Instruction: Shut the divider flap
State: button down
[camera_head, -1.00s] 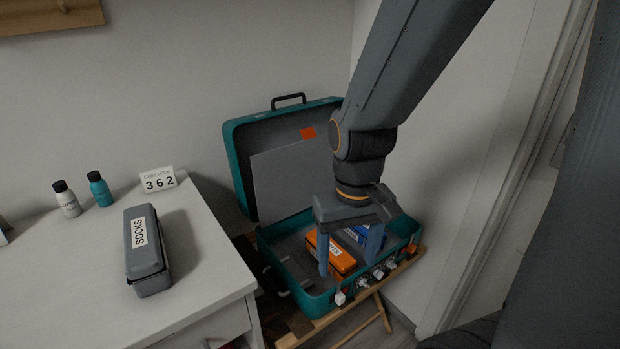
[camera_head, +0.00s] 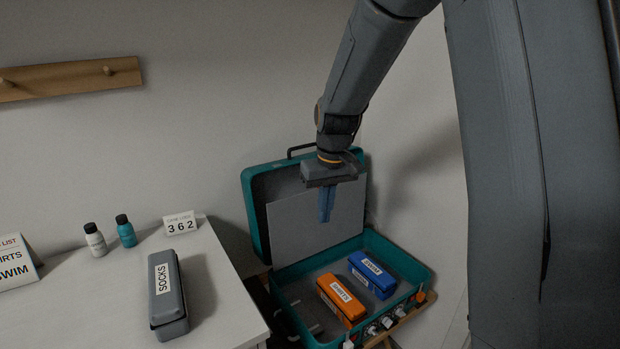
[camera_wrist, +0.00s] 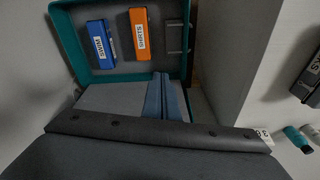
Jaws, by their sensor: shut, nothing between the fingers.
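The divider flap (camera_head: 298,232) is a grey panel standing tilted up against the open lid of the teal suitcase (camera_head: 420,270). Its grey face also shows in the wrist view (camera_wrist: 110,98), beside my fingers. My gripper (camera_head: 326,220) is shut and empty, pointing down in front of the flap's upper part; I cannot tell whether it touches the flap. In the suitcase base lie an orange box labelled SHIRTS (camera_head: 341,299) and a blue box labelled SWIM (camera_head: 372,274). Both boxes show in the wrist view too.
A white table (camera_head: 215,310) on the left holds a grey SOCKS box (camera_head: 167,295), two small bottles (camera_head: 126,231), a 362 card (camera_head: 181,224) and a list card (camera_head: 14,262). The suitcase rests on a wooden stand (camera_head: 412,305). A wall stands close behind.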

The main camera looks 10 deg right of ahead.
jog(key=w+r+n+t+p, duration=0.1)
jog(key=w+r+p, duration=0.2)
jog(key=w, duration=0.8)
jog(key=w+r+n+t+p, duration=0.1)
jog(key=w+r+p, duration=0.25)
jog(key=w, duration=0.65)
notch_tip(320, 180, down, 9)
jog(key=p, duration=0.6)
jog(key=shift+s+y, duration=0.2)
jog(key=shift+y, duration=0.1)
jog(key=shift+d+f, duration=0.15)
